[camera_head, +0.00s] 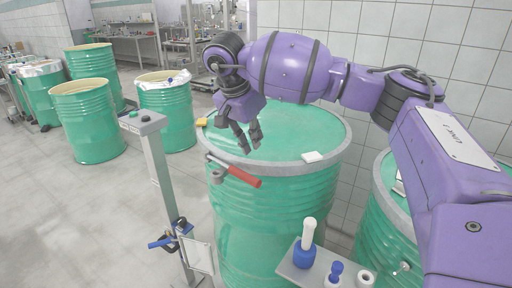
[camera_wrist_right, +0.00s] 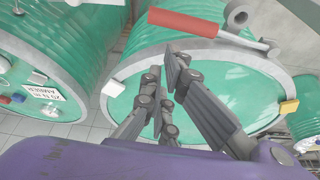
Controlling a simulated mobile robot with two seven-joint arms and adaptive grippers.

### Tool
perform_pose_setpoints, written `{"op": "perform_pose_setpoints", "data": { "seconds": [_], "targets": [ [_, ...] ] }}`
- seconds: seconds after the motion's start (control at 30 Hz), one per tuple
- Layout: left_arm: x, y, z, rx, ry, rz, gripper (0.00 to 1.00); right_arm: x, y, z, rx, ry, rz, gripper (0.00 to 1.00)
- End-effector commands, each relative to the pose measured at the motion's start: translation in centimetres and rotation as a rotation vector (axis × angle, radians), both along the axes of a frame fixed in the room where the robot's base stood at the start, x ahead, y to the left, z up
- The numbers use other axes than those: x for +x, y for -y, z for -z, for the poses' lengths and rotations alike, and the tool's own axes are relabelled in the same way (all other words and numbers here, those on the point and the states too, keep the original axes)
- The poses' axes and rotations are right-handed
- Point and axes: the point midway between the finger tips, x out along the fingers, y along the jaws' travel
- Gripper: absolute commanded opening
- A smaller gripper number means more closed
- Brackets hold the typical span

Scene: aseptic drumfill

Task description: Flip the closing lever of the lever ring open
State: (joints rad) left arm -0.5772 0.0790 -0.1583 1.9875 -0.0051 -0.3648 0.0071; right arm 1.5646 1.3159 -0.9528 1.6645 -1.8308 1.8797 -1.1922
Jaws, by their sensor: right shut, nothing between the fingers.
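The closed green drum (camera_head: 255,225) has a grey lever ring (camera_head: 305,168) around its green lid (camera_head: 290,125). The closing lever has a red handle (camera_head: 243,176) and a grey metal end at the ring's front left. In the wrist view the red handle (camera_wrist_right: 186,22) lies just outside the grey ring, roughly along it, with a round hinge piece (camera_wrist_right: 237,15) beside it. My right gripper (camera_head: 250,143) is shut and empty, pointing down above the lid's front left, apart from the handle. In the wrist view its fingertips (camera_wrist_right: 166,65) are inside the ring. My left gripper is not in view.
A grey post (camera_head: 160,185) stands left of the drum. A tray (camera_head: 290,271) with blue-and-white items is in front. Another drum (camera_head: 375,210) stands right.

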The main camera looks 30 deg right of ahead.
Motion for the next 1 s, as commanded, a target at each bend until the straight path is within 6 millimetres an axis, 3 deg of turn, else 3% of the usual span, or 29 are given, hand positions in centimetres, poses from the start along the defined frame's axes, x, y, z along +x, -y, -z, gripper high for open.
{"op": "perform_pose_setpoints", "data": {
  "seconds": [0.3,0.5,1.0],
  "targets": [
    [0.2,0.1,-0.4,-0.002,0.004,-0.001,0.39,0.4,2.0,5.4,-0.001,-0.003,0.001,0.0],
    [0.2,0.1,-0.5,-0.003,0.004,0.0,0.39,0.7,2.7,7.5,0.001,-0.001,0.001,0.0],
    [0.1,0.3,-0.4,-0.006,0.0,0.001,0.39,0.7,2.9,8.0,0.001,-0.001,0.001,0.0]
  ]
}}
